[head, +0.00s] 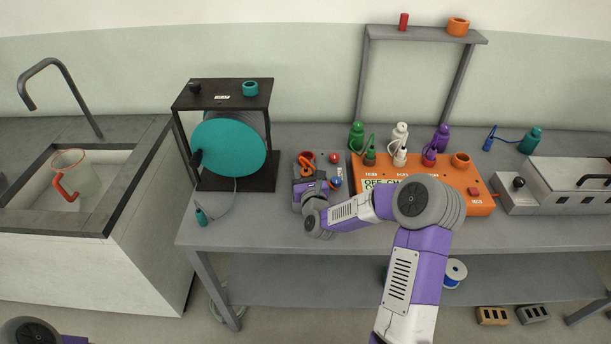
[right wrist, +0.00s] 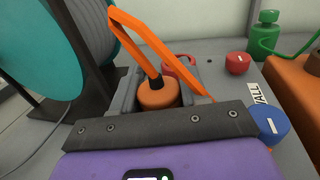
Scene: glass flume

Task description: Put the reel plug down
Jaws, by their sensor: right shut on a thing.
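The cable reel (head: 228,145) has a teal drum in a dark frame at the left of the bench. A grey cord runs from it to a small teal plug (head: 201,216) lying near the front edge. My right gripper (head: 307,172) is over the wall socket box, away from that teal plug. In the right wrist view its grey fingers are shut on an orange plug (right wrist: 158,95) with a black collar and a bent orange cord (right wrist: 150,42). The plug's lower end is hidden. I cannot tell whether it touches the box. My left gripper is out of view.
Beside my right gripper are a red knob (right wrist: 238,63) and a blue knob (right wrist: 270,124). An orange power box (head: 480,204) with several plugs stands to the right. A sink with a jug (head: 72,172) is at the left. Bench is clear between reel and gripper.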

